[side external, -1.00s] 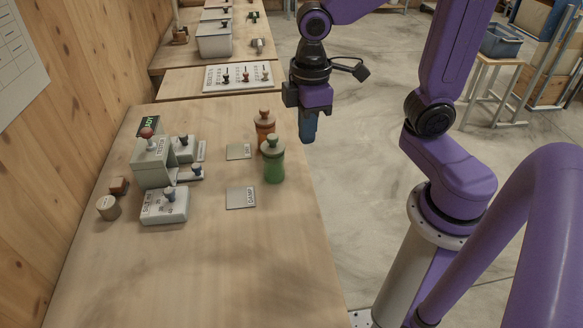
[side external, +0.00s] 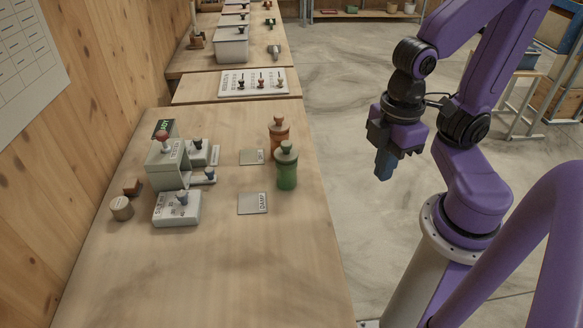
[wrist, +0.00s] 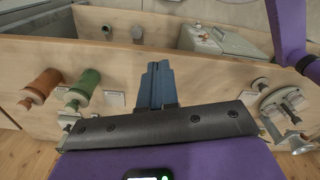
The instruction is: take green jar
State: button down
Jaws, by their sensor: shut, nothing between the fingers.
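The green jar (side external: 287,168) stands upright near the right edge of the wooden table in the side external view, with a knobbed lid. It also shows at the left of the wrist view (wrist: 82,88). An orange jar (side external: 278,136) stands just behind it; it shows in the wrist view too (wrist: 42,85). My gripper (side external: 383,176) hangs off the table to the right of the green jar, clearly apart from it, over the floor. Its blue fingers (wrist: 158,84) are together and hold nothing.
A grey tester (side external: 168,165) and a grey device with a lever (side external: 177,207) stand on the table's left half. Two flat plates, one marked DAMP (side external: 252,203), lie left of the jars. The front of the table (side external: 240,270) is clear.

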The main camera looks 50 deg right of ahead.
dwell(0.4)
jog(key=shift+c, duration=1.2)
grip_release()
jog(key=shift+w+f, duration=0.1)
jog(key=n+t+h, duration=1.1)
jog(key=n+h, duration=0.2)
jog(key=h, duration=0.1)
send_near(287, 175)
jog(key=s, duration=0.1)
jog(key=s+a, duration=0.1)
jog(key=shift+s+a, duration=0.2)
jog(key=shift+s, duration=0.15)
jog(key=shift+a+f+n+t, duration=0.2)
jog(key=shift+a+n+t, duration=0.05)
jog(key=shift+n+t, duration=0.25)
jog(key=x, duration=1.2)
jog(key=shift+w+a+f, duration=0.1)
jog(key=shift+f, duration=0.05)
jog(key=shift+x, duration=2.7)
